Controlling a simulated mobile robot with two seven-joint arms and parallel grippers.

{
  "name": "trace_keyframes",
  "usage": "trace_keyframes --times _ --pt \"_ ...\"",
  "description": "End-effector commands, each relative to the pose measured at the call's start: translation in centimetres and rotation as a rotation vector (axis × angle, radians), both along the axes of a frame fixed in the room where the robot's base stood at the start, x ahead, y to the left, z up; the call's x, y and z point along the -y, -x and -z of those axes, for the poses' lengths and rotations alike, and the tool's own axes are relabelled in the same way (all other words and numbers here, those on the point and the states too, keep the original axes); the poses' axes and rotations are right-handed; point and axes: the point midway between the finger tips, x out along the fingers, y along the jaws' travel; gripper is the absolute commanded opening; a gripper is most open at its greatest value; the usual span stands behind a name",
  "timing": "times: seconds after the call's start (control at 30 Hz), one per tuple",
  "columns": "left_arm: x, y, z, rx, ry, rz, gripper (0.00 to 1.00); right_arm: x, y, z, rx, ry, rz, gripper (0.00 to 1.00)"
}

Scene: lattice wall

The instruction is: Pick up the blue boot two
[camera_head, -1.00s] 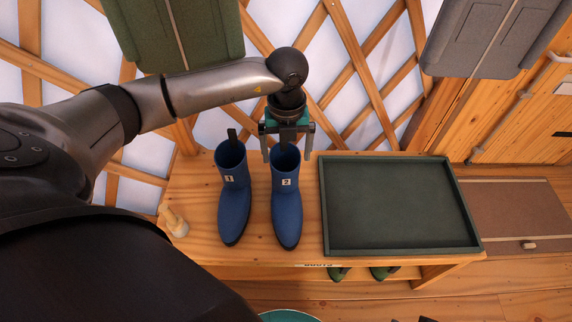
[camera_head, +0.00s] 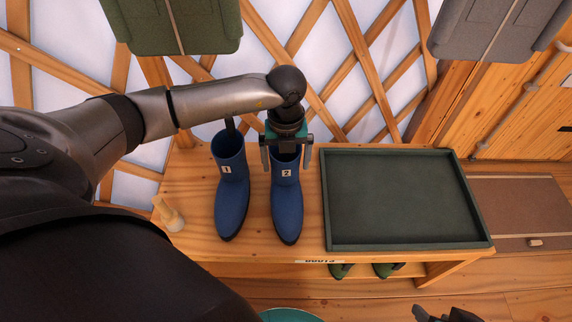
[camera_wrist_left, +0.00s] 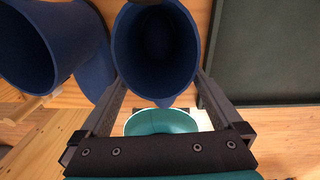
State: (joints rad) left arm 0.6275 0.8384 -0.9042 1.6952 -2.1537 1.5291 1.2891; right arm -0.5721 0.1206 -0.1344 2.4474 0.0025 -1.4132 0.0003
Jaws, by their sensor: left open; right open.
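The blue boot two (camera_head: 287,205) stands upright on the wooden bench, with a white label "2" on its shaft. My left gripper (camera_head: 286,158) is open at the top of its shaft, one finger on each side. In the left wrist view, the boot's round opening (camera_wrist_left: 156,50) lies between the two open fingers (camera_wrist_left: 158,92). I cannot tell whether the fingers touch it. The blue boot one (camera_head: 232,195) stands upright just to its left, and its opening (camera_wrist_left: 28,50) shows in the left wrist view. My right gripper (camera_head: 450,314) is partly visible at the bottom edge, away from the boots.
A dark green tray (camera_head: 328,235) lies on the bench (camera_head: 190,190) right of the boots. A small pale wooden object (camera_head: 170,216) stands at the bench's left end. Green footwear (camera_head: 385,270) sits on the shelf below. The lattice wall (camera_head: 340,75) rises behind.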

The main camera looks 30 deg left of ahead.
Motion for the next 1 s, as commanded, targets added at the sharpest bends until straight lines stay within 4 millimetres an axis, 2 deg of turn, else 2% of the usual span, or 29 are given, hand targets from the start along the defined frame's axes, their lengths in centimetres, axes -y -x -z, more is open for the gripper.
trace_keyframes --times 0.33,1.0 --pt "-0.02 -0.01 0.41 0.001 -0.001 0.000 1.00 -0.12 -0.04 -0.43 0.013 -0.004 -0.002 0.50" --pt "-0.04 -0.03 0.37 0.001 -0.001 -0.001 0.25 -0.09 -0.03 -0.40 0.013 -0.004 -0.002 0.50"
